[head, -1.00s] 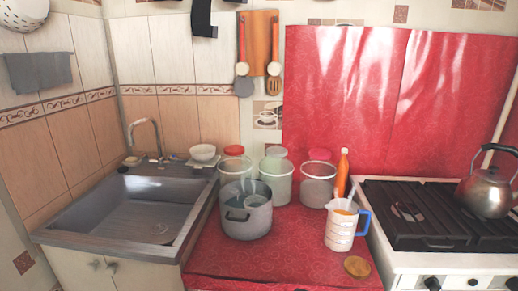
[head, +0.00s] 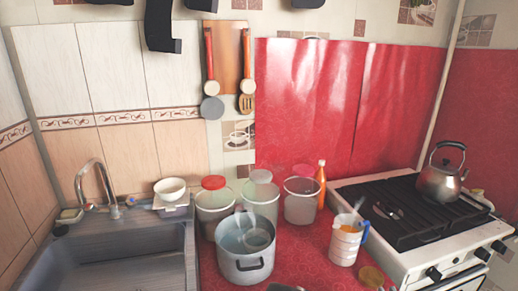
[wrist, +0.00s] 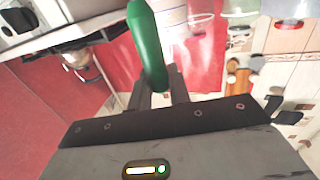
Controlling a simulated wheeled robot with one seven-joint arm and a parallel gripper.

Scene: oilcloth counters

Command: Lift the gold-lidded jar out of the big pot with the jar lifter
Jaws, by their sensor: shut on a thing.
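The big pot (head: 240,267) is grey metal with dark side handles and stands on the red counter right of the sink. A pale, clear rounded shape (head: 257,240) shows inside it; I cannot make out a gold lid there. A small gold-topped round thing (head: 371,277) sits at the counter's front right. In the wrist view my gripper (wrist: 160,90) is shut on a green handle (wrist: 150,50), seemingly the jar lifter's; its far end is out of the picture. The handle is apart from the pot. I cannot clearly make out my gripper in the head view.
Several tall clear containers (head: 301,205) stand behind the pot, with an orange bottle (head: 320,180). A measuring jug (head: 345,242) stands to its right. The stove (head: 408,225) with a kettle (head: 441,178) is at right, the sink (head: 110,260) at left.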

